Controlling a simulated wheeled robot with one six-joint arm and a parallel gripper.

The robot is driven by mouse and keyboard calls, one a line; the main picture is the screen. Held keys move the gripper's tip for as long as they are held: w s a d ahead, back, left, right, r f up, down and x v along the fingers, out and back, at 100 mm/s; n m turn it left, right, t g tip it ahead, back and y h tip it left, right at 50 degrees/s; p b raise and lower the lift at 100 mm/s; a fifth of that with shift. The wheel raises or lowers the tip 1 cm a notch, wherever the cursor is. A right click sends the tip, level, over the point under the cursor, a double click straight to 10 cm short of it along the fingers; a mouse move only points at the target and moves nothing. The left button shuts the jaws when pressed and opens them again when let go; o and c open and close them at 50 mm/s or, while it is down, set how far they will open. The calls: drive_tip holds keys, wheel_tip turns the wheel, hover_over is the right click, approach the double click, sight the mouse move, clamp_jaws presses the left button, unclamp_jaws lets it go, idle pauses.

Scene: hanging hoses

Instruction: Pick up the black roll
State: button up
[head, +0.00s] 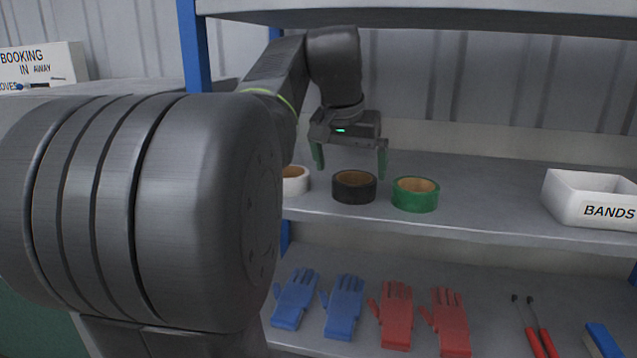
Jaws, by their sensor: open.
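The black roll (354,190) sits flat on the upper shelf, with a brown inner core showing at its top. A white roll (296,182) is to its left, partly hidden behind my arm. A green roll (415,196) is to its right. My gripper (349,168) points down above the black roll. Its two green fingers are apart, one on each side of the roll in the picture, with nothing between them. The fingertips appear higher than the roll's middle; how far behind or in front of it they are is hard to tell.
A white bin marked BANDS (592,200) stands at the right of the same shelf (480,190). The lower shelf holds blue gloves (344,305), red gloves (396,315) and a red-handled tool (537,330). A blue post (193,45) stands at the left. Bare shelf lies between the green roll and bin.

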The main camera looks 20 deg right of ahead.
sight(353, 179)
drive_tip(key=shift+w+d+p+x, duration=0.15)
drive_tip(key=shift+x, duration=1.2)
drive_tip(key=shift+w+d+p+x, duration=0.1)
drive_tip(key=shift+d+p+x, duration=0.05)
drive_tip(key=shift+x, duration=1.25)
drive_tip(key=shift+r, duration=0.2)
drive_tip(key=c, duration=1)
